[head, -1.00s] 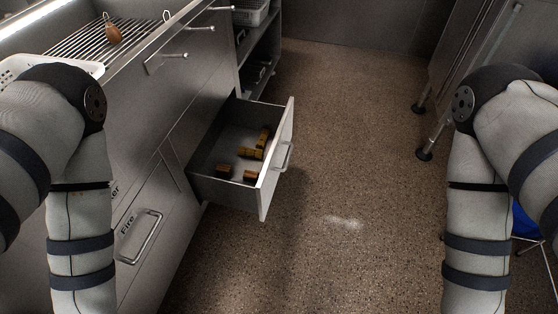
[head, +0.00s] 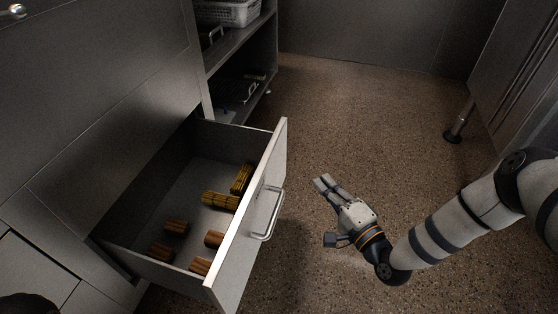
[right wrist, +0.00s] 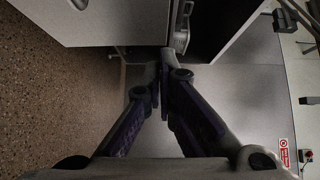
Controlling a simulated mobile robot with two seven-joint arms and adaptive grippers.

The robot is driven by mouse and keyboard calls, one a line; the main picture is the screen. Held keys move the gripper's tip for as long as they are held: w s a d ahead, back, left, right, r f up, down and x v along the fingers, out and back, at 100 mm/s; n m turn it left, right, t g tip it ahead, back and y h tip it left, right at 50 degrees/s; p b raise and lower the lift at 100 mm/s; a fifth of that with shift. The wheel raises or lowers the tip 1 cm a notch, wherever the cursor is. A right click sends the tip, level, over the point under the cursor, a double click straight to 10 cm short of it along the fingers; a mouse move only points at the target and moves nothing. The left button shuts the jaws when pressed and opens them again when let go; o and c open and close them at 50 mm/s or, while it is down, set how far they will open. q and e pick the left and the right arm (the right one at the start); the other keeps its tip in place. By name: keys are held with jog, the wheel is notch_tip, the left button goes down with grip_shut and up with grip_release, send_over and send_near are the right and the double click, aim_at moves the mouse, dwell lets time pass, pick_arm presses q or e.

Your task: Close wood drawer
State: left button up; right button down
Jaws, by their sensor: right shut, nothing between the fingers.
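The wood drawer is the open grey drawer on the left in the head view, its front panel (head: 240,232) standing well out from the cabinet. Bundles of yellow sticks (head: 222,200) and brown wood pieces (head: 177,227) lie inside it. A metal bar handle (head: 267,214) is on the front panel. My right gripper (head: 325,184) is shut and empty, to the right of the handle and apart from it in the head view. My left gripper is not in view.
The grey cabinet (head: 90,110) fills the left. Behind the drawer, open shelves (head: 240,50) hold a perforated basket (head: 228,12). A steel unit (head: 510,75) with a leg stands at the right. The speckled floor between is clear.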

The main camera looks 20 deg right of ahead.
jog(key=b, duration=0.3)
send_near(277, 145)
jog(key=w+d, duration=0.2)
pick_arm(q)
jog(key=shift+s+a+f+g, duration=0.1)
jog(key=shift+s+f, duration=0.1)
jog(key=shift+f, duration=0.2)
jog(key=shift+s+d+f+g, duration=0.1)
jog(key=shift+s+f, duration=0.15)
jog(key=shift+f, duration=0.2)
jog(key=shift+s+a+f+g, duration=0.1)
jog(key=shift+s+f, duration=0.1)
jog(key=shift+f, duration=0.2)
pick_arm(e)
jog(key=w+a, duration=0.2)
jog(key=a, duration=0.1)
jog(key=shift+w+r, duration=0.1)
jog(key=shift+w, duration=0.15)
